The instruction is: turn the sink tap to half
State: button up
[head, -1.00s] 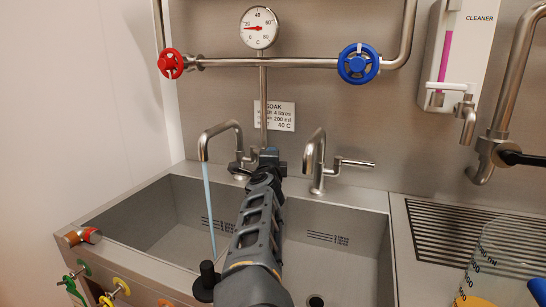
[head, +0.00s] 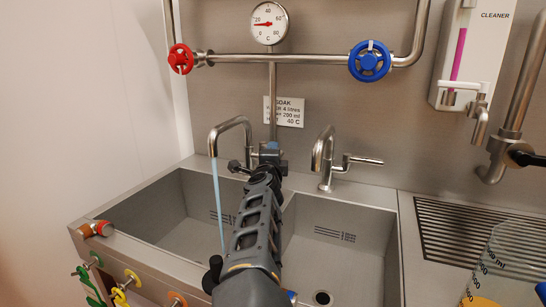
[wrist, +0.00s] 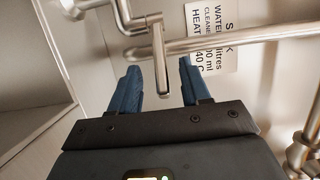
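The left sink tap (head: 232,124) is a steel gooseneck at the back of the sink, with a thin bluish water stream (head: 218,205) running from its spout into the left basin. My gripper (head: 270,158) is at this tap's base, where my arm hides most of its handle in the head view. In the wrist view my gripper (wrist: 161,82) has its two blue fingers apart. A steel lever (wrist: 160,60) shows between them, with a gap on each side. The right tap (head: 323,158) has a lever pointing right and no visible water.
A pipe with a red valve wheel (head: 181,59) and a blue valve wheel (head: 369,61) runs above, with a dial thermometer (head: 269,23). A SOAK sign (head: 290,112) is behind. A cleaner dispenser (head: 470,55) and a clear jug (head: 510,262) are at the right.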

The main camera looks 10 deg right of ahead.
jog(key=s+a+p, duration=0.5)
jog(key=s+p, duration=0.2)
jog(key=shift+s+p, duration=0.15)
jog(key=shift+p, duration=0.25)
jog(key=shift+r, duration=0.1)
